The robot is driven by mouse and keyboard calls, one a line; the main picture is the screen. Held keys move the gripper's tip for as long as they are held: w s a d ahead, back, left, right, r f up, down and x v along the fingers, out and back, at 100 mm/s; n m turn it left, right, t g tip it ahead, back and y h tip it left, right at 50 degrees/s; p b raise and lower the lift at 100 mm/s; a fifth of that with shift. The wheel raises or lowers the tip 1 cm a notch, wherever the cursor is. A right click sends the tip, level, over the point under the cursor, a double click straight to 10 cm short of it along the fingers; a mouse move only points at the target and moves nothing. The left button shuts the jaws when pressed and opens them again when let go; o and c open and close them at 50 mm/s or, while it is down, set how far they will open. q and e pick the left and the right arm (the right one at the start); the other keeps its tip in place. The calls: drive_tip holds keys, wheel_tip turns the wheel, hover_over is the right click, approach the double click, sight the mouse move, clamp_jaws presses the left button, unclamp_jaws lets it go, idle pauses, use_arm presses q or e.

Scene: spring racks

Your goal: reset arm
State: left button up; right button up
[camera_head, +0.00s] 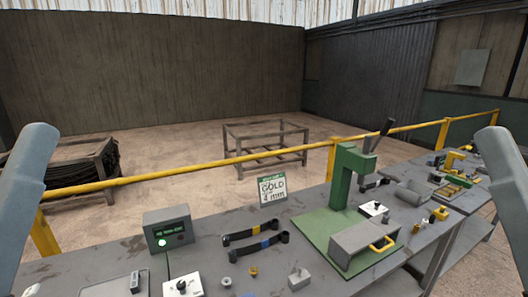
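My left arm (33,180) comes in at the left edge and my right arm (505,185) at the right edge, both as grey links. Neither gripper shows in this view; the arms run out of the frame at the bottom left and right. Both arm links are clear of the items on the workbench (215,262).
A green press (345,170) on a green base stands right of centre, beside a grey box with a yellow handle (365,243). A yellow rail (200,168) runs behind.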

wheel_tip(320, 180, up, 27)
drive_tip(key=p, duration=2.7)
